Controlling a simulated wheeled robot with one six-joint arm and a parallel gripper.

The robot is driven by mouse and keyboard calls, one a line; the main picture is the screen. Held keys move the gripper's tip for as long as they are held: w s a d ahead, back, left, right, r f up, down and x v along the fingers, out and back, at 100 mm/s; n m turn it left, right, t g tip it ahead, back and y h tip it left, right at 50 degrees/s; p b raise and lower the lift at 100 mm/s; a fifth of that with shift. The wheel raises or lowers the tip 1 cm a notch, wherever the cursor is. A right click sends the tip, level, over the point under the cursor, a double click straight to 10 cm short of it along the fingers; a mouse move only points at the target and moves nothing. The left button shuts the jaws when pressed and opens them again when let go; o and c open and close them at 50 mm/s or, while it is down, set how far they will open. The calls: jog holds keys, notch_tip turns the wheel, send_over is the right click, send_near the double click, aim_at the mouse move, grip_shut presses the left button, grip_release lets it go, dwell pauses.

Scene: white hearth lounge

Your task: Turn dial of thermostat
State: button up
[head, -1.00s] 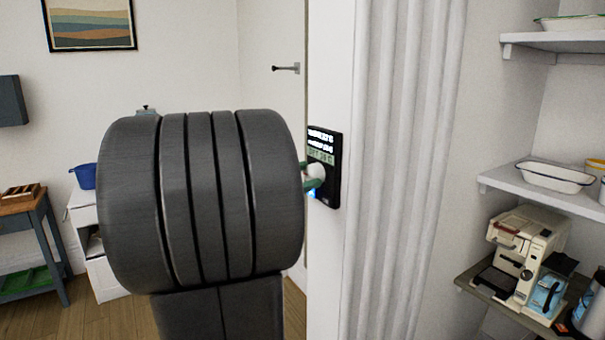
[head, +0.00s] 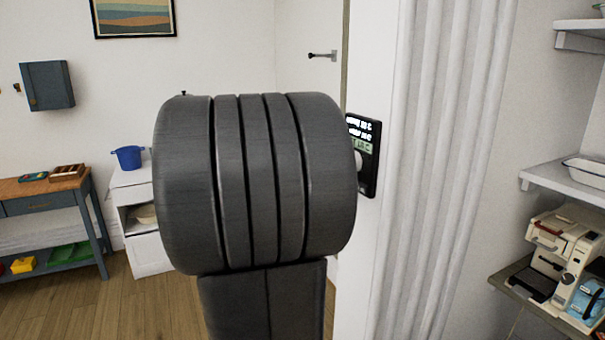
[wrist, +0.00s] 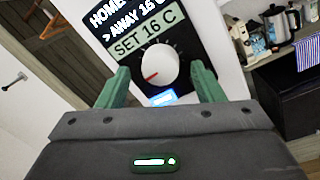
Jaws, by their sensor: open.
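The black thermostat (head: 370,180) is mounted on the white wall end, partly hidden behind my arm in the head view. In the wrist view the thermostat (wrist: 183,22) shows a lit display with "SET 16 C" and a selection mark at the "AWAY" line. Its white round dial (wrist: 152,68) has a red pointer mark toward the lower left. The dial also shows partly in the head view (head: 358,162). My gripper (wrist: 160,80) has two green fingers, open, one on each side of the dial with visible gaps. The fingers are hidden in the head view.
A ribbed white column (head: 440,170) stands right of the thermostat. Shelves at right hold a coffee machine (head: 560,255). A door handle (head: 322,56) is on the door behind. A blue pot (head: 128,157) sits on a white cabinet at left, beside a workbench (head: 40,205).

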jog(key=b+v, duration=0.2)
jog(key=v, duration=1)
jog(key=shift+a, duration=0.35)
jog(key=shift+d, duration=0.15)
jog(key=p+x, duration=0.2)
jog(key=x, duration=1.1)
jog(key=shift+d, duration=0.3)
jog(key=r+b+v, duration=0.1)
jog(key=b+v, duration=0.1)
jog(key=v, duration=1.2)
jog(key=w+d+m+b, duration=0.2)
jog(key=d+m+b, duration=0.1)
jog(key=d+m, duration=0.3)
jog(key=w+d+m+g+b, duration=0.1)
jog(key=w+d+m+b, duration=0.2)
jog(key=d+m, duration=0.3)
jog(key=f+m, duration=0.1)
jog(key=m, duration=0.3)
jog(key=shift+w+d+h, duration=0.3)
jog(key=shift+d, duration=0.1)
dwell(0.6)
